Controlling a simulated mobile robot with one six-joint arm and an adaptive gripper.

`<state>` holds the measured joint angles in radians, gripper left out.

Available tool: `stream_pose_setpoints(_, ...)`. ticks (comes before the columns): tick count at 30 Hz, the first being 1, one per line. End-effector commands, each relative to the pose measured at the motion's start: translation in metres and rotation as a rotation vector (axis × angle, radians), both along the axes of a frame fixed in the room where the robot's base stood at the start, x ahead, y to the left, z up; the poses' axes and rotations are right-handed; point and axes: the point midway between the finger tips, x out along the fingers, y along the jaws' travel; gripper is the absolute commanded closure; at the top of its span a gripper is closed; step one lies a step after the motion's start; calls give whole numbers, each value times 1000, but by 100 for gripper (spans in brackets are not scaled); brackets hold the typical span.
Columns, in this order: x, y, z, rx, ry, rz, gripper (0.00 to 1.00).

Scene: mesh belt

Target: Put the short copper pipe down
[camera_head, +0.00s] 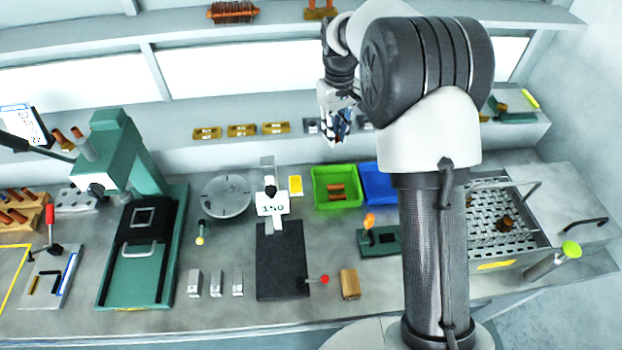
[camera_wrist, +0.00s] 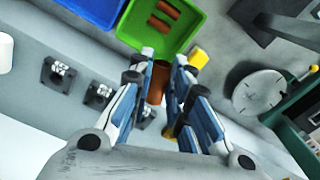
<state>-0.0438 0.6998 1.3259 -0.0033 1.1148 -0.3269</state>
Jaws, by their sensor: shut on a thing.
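The short copper pipe (camera_wrist: 157,86) is between the fingers of my gripper (camera_wrist: 164,60) in the wrist view. My gripper is shut on it, and the fingers hide part of its sides. In the head view my gripper (camera_head: 336,137) hangs high over the back of the bench, in front of the rear shelf. The held pipe cannot be made out clearly there. A green bin (camera_head: 318,202) with copper pieces (camera_head: 337,191) inside stands on the bench below my gripper. The green bin (camera_wrist: 187,38) also shows beyond the fingertips in the wrist view.
A blue bin (camera_head: 374,183) stands right of the green bin, partly behind my arm. A green press (camera_head: 120,160) stands farther left. Brass blocks (camera_head: 242,130) line the rear shelf.

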Motion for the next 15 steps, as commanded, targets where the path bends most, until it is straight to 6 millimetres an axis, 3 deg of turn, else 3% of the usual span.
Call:
stream_pose_setpoints(5,7,1,0,-1,2,21,100)
stream_pose_setpoints(8,6,1,-19,-1,5,23,100)
stream_pose_setpoints(15,6,1,-85,-1,4,22,100)
